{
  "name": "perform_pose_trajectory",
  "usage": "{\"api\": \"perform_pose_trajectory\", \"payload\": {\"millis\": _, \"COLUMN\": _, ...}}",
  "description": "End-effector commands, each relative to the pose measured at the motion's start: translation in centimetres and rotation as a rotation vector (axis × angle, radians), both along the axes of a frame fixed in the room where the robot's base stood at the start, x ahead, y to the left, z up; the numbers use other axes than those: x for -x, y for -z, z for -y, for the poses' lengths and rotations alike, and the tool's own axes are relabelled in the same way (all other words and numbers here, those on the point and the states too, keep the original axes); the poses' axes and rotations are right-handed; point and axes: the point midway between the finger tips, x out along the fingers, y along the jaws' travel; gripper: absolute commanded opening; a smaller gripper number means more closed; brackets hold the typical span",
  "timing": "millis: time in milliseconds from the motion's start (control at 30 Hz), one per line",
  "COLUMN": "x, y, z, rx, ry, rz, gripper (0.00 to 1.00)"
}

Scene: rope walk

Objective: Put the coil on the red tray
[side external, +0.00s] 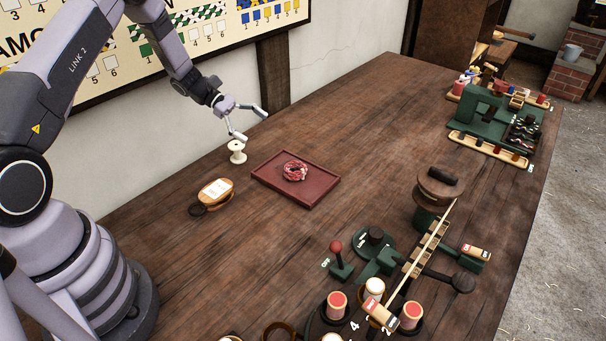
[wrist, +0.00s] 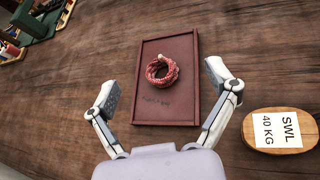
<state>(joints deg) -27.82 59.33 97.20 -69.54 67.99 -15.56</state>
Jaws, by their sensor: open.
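The coil (side external: 294,171) is a small red and whitish ring of rope. It lies on the red tray (side external: 322,194), near the tray's middle in the side external view. In the wrist view the coil (wrist: 162,57) lies inside the rim of the red tray (wrist: 150,115), in its far half. My gripper (side external: 251,124) is open and empty. It is raised above the table, behind and left of the tray in the side external view. In the wrist view the fingers of my gripper (wrist: 163,84) are spread wide, with nothing between them.
A cream spool (side external: 237,152) stands left of the tray, below my gripper. A wooden block labelled SWL 40 KG (wrist: 279,131) lies beside the tray. Green rope machinery (side external: 375,243) fills the table's front. The table's middle right is clear.

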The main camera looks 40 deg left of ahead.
Motion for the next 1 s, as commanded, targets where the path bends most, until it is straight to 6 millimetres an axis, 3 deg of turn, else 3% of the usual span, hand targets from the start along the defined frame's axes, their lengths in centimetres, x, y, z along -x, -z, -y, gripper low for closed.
{"api": "perform_pose_trajectory", "payload": {"millis": 33, "x": 0.5, "y": -3.4, "z": 1.1, "rx": -0.065, "ry": 0.082, "rz": 0.052, "gripper": 0.86}}
{"api": "perform_pose_trajectory", "payload": {"millis": 200, "x": 5.0, "y": -12.5, "z": 4.6, "rx": -0.306, "ry": 0.374, "rz": 0.221, "gripper": 0.86}}
{"api": "perform_pose_trajectory", "payload": {"millis": 300, "x": 8.5, "y": -16.9, "z": 6.1, "rx": -0.452, "ry": 0.535, "rz": 0.327, "gripper": 0.86}}
{"api": "perform_pose_trajectory", "payload": {"millis": 500, "x": 16.7, "y": -23.2, "z": 7.8, "rx": -0.762, "ry": 0.834, "rz": 0.545, "gripper": 0.86}}
{"api": "perform_pose_trajectory", "payload": {"millis": 633, "x": 22.1, "y": -25.7, "z": 7.8, "rx": -0.972, "ry": 1.004, "rz": 0.689, "gripper": 0.86}}
{"api": "perform_pose_trajectory", "payload": {"millis": 800, "x": 27.7, "y": -27.1, "z": 6.7, "rx": -1.228, "ry": 1.174, "rz": 0.852, "gripper": 0.86}}
{"api": "perform_pose_trajectory", "payload": {"millis": 1000, "x": 30.8, "y": -27.3, "z": 5.6, "rx": -1.401, "ry": 1.267, "rz": 0.950, "gripper": 0.86}}
